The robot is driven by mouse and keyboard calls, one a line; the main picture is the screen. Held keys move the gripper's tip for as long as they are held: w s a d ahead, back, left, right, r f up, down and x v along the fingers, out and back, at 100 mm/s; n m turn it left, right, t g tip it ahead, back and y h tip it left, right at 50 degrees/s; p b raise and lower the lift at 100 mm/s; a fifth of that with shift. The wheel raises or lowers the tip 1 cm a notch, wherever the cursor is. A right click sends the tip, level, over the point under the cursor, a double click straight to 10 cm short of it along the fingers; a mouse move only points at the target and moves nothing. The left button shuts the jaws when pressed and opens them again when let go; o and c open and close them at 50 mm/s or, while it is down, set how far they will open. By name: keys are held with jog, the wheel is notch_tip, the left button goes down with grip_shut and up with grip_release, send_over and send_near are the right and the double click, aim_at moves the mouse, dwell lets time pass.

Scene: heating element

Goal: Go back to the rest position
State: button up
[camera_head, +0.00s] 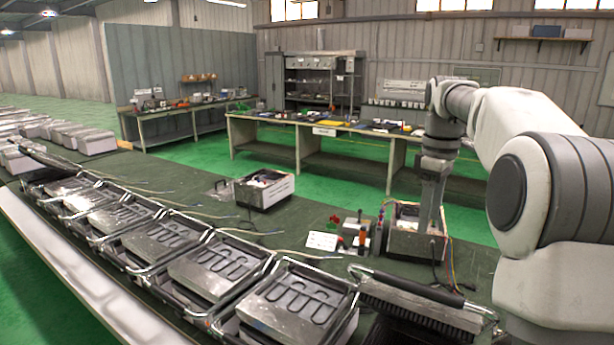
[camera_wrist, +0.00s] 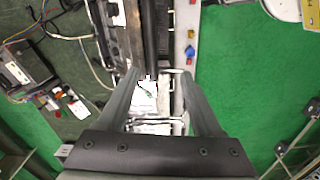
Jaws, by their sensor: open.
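My arm reaches in from the right in the head view and bends down. Its lower end stands at a metal box (camera_head: 412,245) on the dark green bench; whether it touches the box, I cannot tell. In the wrist view my gripper (camera_wrist: 156,76) points down with its two fingers apart. Between and beyond the fingers lie a long dark part and a bright metal piece (camera_wrist: 146,100). No thing is clearly held between the fingers. Several metal grill trays with dark looped heating elements (camera_head: 292,296) stand in a row in the head view.
A dark-handled brush-like part (camera_head: 420,306) lies right of the nearest tray. A small stand with a white card (camera_head: 322,241) and a white-sided box (camera_head: 264,189) stand on the bench (camera_head: 205,195). A long worktable (camera_head: 310,138) is behind. Green floor (camera_wrist: 238,95) shows at right in the wrist view.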

jog(key=s+a+m+t+b, duration=0.1)
jog(key=s+a+m+t, duration=0.1)
jog(key=s+a, duration=0.4)
jog(key=s+a+f+m+t+b, duration=0.1)
jog(key=s+a+f+m+b, duration=0.1)
jog(key=s+f, duration=0.4)
jog(key=s+a+f+m+t+b, duration=0.2)
jog(key=s+f+m, duration=0.3)
jog(key=s, duration=1.1)
jog(key=shift+a+f+m, duration=0.3)
jog(key=shift+a+f, duration=0.2)
jog(key=shift+a, duration=0.15)
